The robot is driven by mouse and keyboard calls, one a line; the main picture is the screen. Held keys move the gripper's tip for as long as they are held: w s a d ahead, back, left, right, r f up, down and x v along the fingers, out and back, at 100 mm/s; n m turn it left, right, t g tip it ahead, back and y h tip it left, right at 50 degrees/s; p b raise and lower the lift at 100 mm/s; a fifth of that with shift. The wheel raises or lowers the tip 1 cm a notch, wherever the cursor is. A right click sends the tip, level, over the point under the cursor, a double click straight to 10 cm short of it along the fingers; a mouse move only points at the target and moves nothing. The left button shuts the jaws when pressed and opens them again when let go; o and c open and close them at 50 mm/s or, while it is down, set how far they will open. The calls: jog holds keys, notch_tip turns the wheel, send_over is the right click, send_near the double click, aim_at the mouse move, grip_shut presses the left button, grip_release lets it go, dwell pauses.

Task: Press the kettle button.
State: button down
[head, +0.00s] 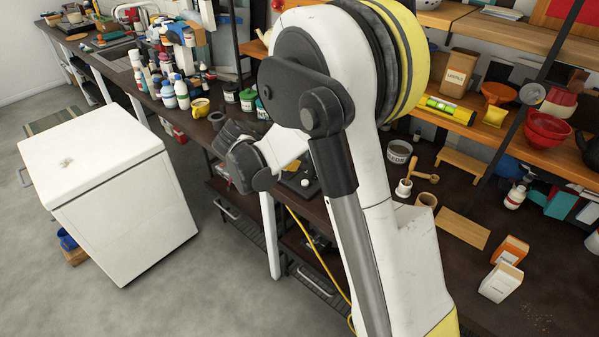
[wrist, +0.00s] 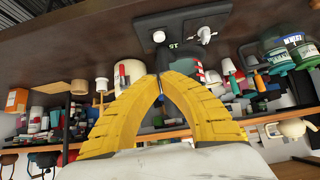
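My gripper (wrist: 158,82) shows in the wrist view with its two yellow fingers meeting at the tips, with nothing seen between them. A cream rounded body (wrist: 128,74) with a red mark stands just behind the fingertips; it may be the kettle, but the fingers partly cover it. No button can be made out on it. I cannot tell whether the fingertips touch it. In the head view my arm covers the middle of the counter, and I cannot make out the kettle or the gripper's fingertips there.
The wrist view is upside down. A black device (wrist: 185,26) with pale knobs lies near the fingers. Jars (wrist: 276,62) and a cream pot (wrist: 291,128) stand nearby. In the head view, bottles (head: 181,94) crowd the counter; a white cabinet (head: 120,190) stands left.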

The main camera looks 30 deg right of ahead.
jog(key=b, duration=0.3)
send_near(313, 180)
jog(key=d, duration=0.1)
jog(key=d+r, duration=0.1)
jog(key=shift+w+d, duration=0.3)
jog(key=shift+w, duration=0.1)
jog(key=f+b, duration=0.1)
jog(key=f, duration=0.2)
jog(key=shift+d+f, duration=0.2)
jog(key=shift+f+b, duration=0.3)
jog(key=shift+f, duration=0.15)
